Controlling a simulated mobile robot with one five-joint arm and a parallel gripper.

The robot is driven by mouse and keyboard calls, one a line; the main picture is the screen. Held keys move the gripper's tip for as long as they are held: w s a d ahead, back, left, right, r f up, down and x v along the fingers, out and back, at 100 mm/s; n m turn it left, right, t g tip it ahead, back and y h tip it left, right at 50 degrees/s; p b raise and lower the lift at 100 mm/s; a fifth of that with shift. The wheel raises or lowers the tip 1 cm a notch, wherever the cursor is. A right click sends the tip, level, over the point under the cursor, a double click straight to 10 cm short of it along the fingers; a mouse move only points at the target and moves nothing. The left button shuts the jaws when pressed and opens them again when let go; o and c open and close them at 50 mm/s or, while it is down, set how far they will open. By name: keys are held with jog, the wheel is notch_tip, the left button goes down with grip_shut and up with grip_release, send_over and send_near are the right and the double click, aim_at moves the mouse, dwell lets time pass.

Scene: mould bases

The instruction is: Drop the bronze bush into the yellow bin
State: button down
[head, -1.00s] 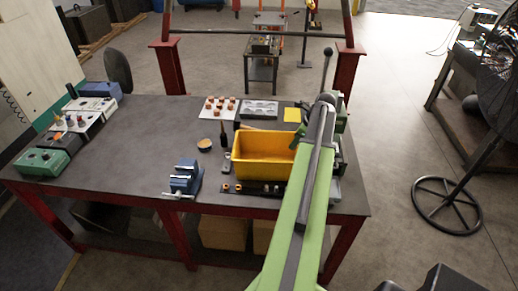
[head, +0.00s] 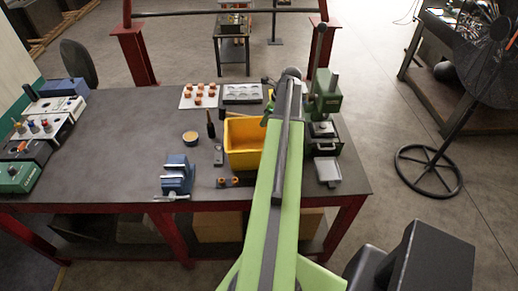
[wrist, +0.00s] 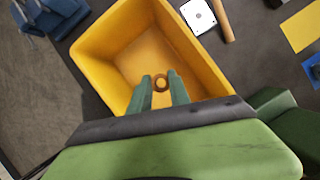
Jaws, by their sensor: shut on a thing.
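The yellow bin (head: 241,160) stands on the dark bench, partly hidden in the head view by my green arm. In the wrist view the yellow bin (wrist: 97,62) opens below my gripper (wrist: 161,84). My gripper is shut on the bronze bush (wrist: 161,74), a small brown ring between the two green fingertips. The bush appears over the inside of the bin; its height above the floor of the bin is hard to tell. In the head view my arm hides the bush and the fingertips.
A green press (head: 324,105) stands right of my arm. A white board with several orange parts (head: 187,101) lies behind. The bench's left middle is clear.

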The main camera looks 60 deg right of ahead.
notch_tip(320, 180, down, 3)
jog(key=shift+f+b, duration=0.1)
jog(key=shift+b, duration=0.9)
jog(key=c, duration=1.1)
grip_release()
jog(key=shift+c, duration=0.2)
jog(key=shift+s, duration=0.1)
jog(key=p+v, duration=1.6)
jog(key=v, duration=0.1)
jog(key=shift+r, duration=0.25)
